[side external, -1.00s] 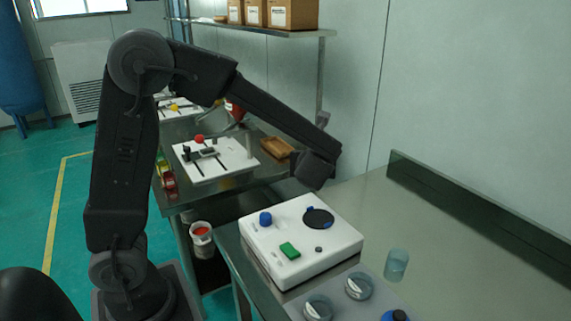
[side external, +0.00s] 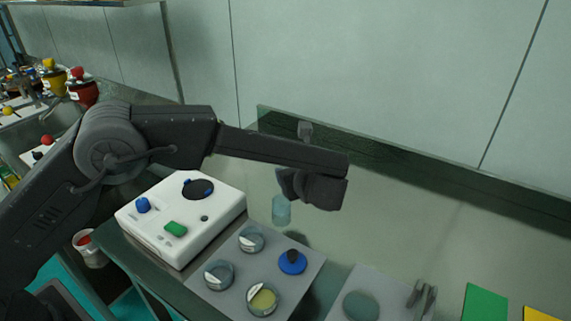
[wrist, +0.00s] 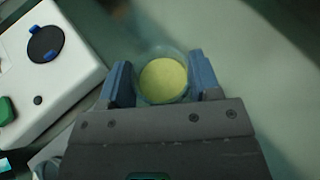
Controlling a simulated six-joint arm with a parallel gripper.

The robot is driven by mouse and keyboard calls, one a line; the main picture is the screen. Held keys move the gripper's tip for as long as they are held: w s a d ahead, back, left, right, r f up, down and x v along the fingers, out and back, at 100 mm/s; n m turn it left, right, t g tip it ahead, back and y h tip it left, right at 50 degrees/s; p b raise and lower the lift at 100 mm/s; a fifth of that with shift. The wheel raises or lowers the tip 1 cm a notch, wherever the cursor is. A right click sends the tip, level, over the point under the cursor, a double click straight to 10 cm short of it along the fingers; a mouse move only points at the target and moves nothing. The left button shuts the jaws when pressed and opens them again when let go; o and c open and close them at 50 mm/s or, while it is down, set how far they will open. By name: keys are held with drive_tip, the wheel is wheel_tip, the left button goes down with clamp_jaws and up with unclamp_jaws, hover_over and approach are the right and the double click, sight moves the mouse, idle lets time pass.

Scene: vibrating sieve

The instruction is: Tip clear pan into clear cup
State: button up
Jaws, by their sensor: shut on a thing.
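My gripper (side external: 286,183) hangs above the counter, right of the white machine, in the side view. In the wrist view its two blue fingers (wrist: 161,77) are shut on a round clear pan (wrist: 151,98) with yellow powder in it. In the wrist view I cannot tell the cup's rim from the pan's.
The white machine (side external: 172,238) with a dark disc, blue knob and green button stands to the left. In front, a grey mat (side external: 307,291) holds round clear containers and a blue lid (side external: 292,263). Green (side external: 485,305) and yellow (side external: 540,314) squares lie at right. A wall runs behind.

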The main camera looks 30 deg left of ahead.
drive_tip(key=f+n+h, duration=0.1)
drive_tip(key=n+t+h, duration=0.1)
drive_tip(key=n+h, duration=0.1)
drive_tip(key=shift+s+a+f, duration=0.15)
drive_tip(key=shift+a+f, duration=0.15)
drive_tip(key=shift+f, duration=0.05)
drive_tip(key=shift+a+f+n+t+h, duration=0.1)
drive_tip(key=shift+f+n+t+h, duration=0.25)
drive_tip(key=shift+n+h, duration=0.35)
drive_tip(key=n+h, duration=0.1)
drive_tip(key=n+t+h, duration=0.1)
drive_tip(key=a+f+n+t+h, duration=0.1)
drive_tip(key=shift+s, duration=0.4)
drive_tip(key=shift+s+a+f+n+t+h, duration=0.2)
drive_tip(key=shift+a+n+t+h, duration=0.2)
drive_tip(key=shift+n+t+h, duration=0.45)
drive_tip(key=shift+s+a+n+t+h, duration=0.1)
drive_tip(key=shift+n+t+h, duration=0.1)
drive_tip(key=shift+n, duration=0.2)
drive_tip(key=shift+a+n+t+h, duration=0.1)
drive_tip(key=shift+n+t, duration=0.1)
drive_tip(key=shift+n, duration=0.15)
drive_tip(key=shift+r, duration=0.1)
